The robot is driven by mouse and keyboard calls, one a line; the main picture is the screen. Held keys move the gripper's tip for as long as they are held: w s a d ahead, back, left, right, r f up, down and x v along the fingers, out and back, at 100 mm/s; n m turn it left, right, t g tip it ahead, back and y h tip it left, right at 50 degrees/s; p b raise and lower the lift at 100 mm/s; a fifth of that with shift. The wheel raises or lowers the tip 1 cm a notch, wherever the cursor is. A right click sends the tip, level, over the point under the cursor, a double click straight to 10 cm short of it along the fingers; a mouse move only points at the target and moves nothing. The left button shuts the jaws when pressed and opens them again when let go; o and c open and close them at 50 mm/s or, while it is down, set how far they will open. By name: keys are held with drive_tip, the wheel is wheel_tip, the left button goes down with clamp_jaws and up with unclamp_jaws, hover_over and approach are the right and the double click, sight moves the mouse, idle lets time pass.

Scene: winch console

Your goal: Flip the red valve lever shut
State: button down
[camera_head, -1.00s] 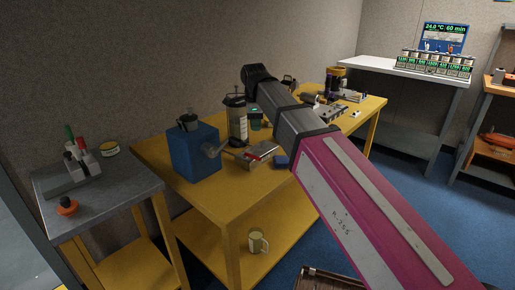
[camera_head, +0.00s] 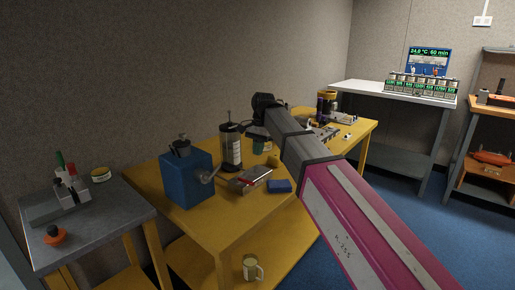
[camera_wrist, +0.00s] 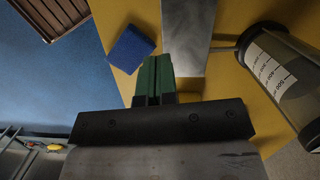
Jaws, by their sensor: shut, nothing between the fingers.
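A small red lever (camera_head: 248,182) shows on a low grey metal block (camera_head: 262,175) on the yellow table in the head view. The lever's exact position is too small to tell. In the wrist view, my gripper (camera_wrist: 154,80) has green fingers that are together and empty. It is over the front part of the table, with a long grey metal surface (camera_wrist: 188,35) just beyond the fingertips. The red lever does not show in the wrist view. In the head view my arm comes in from the lower right, and my fingers cannot be made out clearly.
A blue box with a crank (camera_head: 187,180) stands left of the block. A dark clear-walled cylinder (camera_head: 231,150) stands behind it, and shows in the wrist view (camera_wrist: 290,75). A small blue block (camera_head: 279,186) lies to the right. The yellow table's (camera_head: 215,226) front corner is bare.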

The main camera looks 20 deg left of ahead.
sight(246, 183)
drive_tip(key=s+f, duration=0.1)
drive_tip(key=f, duration=0.1)
drive_tip(key=s+f, duration=0.1)
drive_tip(key=f, duration=0.2)
drive_tip(key=s+f, duration=0.1)
drive_tip(key=f, duration=0.1)
drive_tip(key=shift+s+a+f, duration=0.1)
drive_tip(key=shift+a+f, duration=0.1)
drive_tip(key=shift+a, duration=0.2)
drive_tip(key=shift+s+a+f, duration=0.2)
drive_tip(key=shift+s+f, duration=0.25)
drive_tip(key=shift+s, duration=0.15)
